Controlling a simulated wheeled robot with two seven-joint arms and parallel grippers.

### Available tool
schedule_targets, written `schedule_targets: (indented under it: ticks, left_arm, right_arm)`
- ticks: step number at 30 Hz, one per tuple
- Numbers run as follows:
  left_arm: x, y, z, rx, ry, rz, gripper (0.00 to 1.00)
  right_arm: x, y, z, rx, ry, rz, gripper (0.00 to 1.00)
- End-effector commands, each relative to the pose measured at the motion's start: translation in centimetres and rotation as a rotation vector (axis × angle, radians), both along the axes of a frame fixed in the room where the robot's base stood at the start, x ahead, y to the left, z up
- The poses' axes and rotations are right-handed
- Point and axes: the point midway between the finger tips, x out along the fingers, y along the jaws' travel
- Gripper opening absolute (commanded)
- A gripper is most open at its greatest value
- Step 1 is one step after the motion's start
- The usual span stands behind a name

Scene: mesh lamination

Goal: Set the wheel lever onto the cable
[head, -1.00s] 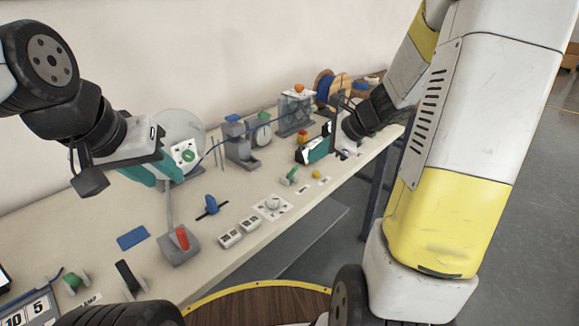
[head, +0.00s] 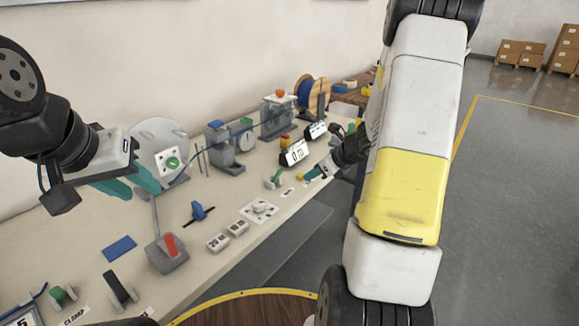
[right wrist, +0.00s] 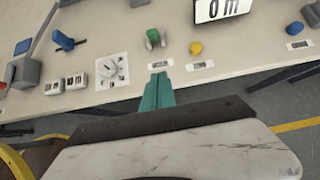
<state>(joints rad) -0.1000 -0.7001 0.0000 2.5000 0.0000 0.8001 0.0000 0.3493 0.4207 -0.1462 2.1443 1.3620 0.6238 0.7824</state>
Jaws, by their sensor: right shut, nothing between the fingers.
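The measuring wheel unit (head: 243,143) stands at the back of the bench with a green-tipped lever (head: 246,122), which I take for the wheel lever. The blue cable (head: 262,124) runs past it from the spool at the far end; whether the wheel touches the cable is too small to tell. My right gripper (head: 314,173) is shut and empty over the bench's front edge, apart from the unit. Its teal fingers also show in the right wrist view (right wrist: 157,92). My left gripper (head: 130,185) is open and empty in front of the grey disc.
A "0 m" display (head: 295,153) stands behind my right gripper. A green-handled part (head: 274,179) and a white dial plate (head: 259,210) lie nearby. A red-handled lever box (head: 167,252) and blue pad (head: 119,248) are nearer. The cable spool (head: 312,92) is at the far end.

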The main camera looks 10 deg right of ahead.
Motion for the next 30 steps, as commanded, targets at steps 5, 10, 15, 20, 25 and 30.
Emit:
schedule_targets:
  ticks: [5, 10, 15, 20, 25, 30]
  left_arm:
    - [0.0, 0.0, 0.0, 0.0, 0.0, 0.0, 0.36]
    - [0.0, 0.0, 0.0, 0.0, 0.0, 0.0, 0.36]
    - [0.0, 0.0, 0.0, 0.0, 0.0, 0.0, 0.36]
    - [0.0, 0.0, 0.0, 0.0, 0.0, 0.0, 0.36]
    - [0.0, 0.0, 0.0, 0.0, 0.0, 0.0, 0.36]
    - [0.0, 0.0, 0.0, 0.0, 0.0, 0.0, 0.36]
  right_arm:
    - [1.8, 1.7, -2.7, 0.002, 0.004, 0.005, 0.0]
    - [3.9, 3.3, -5.3, 0.001, 0.003, 0.004, 0.0]
    - [5.9, 4.7, -5.3, -0.001, -0.005, 0.006, 0.0]
    - [7.0, 5.6, -4.5, -0.002, -0.002, 0.004, 0.0]
    - [7.4, 5.9, -4.2, -0.001, 0.0, 0.002, 0.0]
    - [7.4, 5.9, -4.1, 0.0, 0.0, 0.001, 0.0]
